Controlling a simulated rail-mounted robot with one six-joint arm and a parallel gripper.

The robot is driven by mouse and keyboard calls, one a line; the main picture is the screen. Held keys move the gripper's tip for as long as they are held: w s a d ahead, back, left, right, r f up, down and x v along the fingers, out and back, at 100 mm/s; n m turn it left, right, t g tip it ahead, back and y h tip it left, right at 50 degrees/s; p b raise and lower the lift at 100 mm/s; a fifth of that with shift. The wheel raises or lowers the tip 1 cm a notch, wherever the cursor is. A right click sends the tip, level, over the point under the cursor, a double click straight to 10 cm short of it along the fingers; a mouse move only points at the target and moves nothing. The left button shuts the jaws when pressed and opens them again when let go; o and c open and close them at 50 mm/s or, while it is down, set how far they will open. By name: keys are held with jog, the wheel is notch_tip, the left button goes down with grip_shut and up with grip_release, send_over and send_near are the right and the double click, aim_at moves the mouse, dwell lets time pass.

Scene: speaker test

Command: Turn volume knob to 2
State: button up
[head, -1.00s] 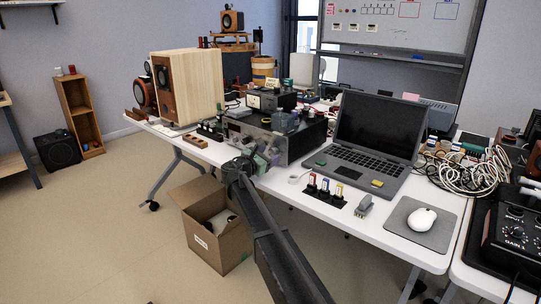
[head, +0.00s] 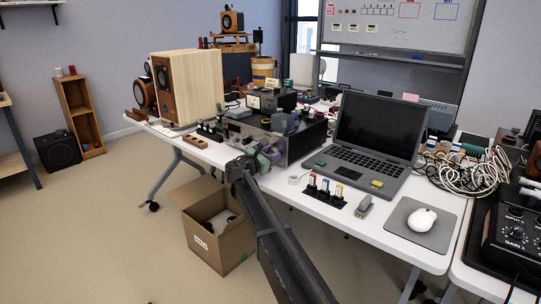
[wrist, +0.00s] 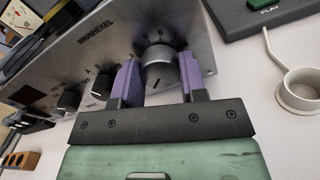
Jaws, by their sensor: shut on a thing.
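The amplifier (head: 297,143) stands on the white table, its silver front panel (wrist: 110,50) facing me. In the head view, my gripper (head: 262,160) is at the amplifier's front and hides the knob.
Two smaller dark knobs (wrist: 103,79) (wrist: 69,100) sit left of the volume knob. A pale ring-shaped thing with a thin arm (wrist: 298,90) lies on the table at right. The laptop (head: 373,145) stands right of the amplifier. An open cardboard box (head: 215,225) is on the floor.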

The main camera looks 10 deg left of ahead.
jog(key=m, duration=0.5)
jog(key=shift+m, duration=2.6)
jog(key=o, duration=0.9)
jog(key=shift+o, duration=0.2)
jog(key=v, duration=1)
jog(key=shift+s+a, duration=0.2)
jog(key=shift+s, duration=0.15)
